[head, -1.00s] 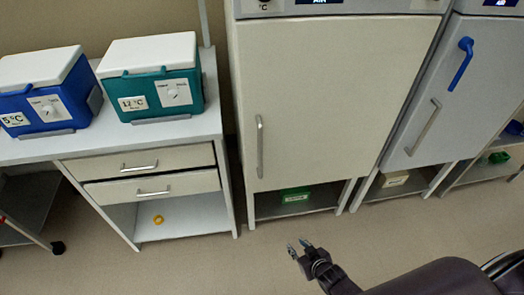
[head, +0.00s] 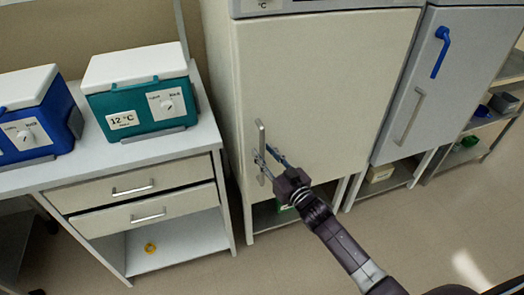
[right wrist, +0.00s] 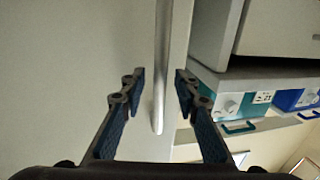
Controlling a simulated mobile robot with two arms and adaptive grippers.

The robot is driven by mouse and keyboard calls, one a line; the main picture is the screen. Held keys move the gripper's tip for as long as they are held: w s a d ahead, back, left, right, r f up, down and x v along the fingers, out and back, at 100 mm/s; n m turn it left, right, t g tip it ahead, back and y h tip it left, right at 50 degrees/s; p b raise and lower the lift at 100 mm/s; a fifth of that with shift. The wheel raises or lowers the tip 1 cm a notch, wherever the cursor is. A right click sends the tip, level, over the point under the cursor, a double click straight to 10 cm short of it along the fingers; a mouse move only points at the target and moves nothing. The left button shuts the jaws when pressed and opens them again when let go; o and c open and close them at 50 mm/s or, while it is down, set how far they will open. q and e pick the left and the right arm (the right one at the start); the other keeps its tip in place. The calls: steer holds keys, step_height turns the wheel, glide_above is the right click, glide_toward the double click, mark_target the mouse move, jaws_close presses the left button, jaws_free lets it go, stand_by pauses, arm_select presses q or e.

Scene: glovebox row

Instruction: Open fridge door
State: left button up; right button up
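The fridge is a tall cream cabinet with a flat door (head: 320,80), and the door is closed. A vertical metal bar handle (head: 262,138) sits at the door's left side. My right gripper (head: 264,158) is at the lower part of this handle, with its fingers open. In the right wrist view the handle (right wrist: 160,80) runs between the two open fingertips (right wrist: 160,84), with gaps on both sides. My left gripper is not in view.
A bench with two drawers (head: 135,188) stands left of the fridge, carrying a teal cooler box (head: 140,95) and a blue cooler box (head: 32,120). A grey cabinet (head: 425,90) with a blue lever stands to the right. Floor in front is clear.

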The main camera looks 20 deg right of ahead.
steer(key=shift+x, duration=0.9)
jaws_close()
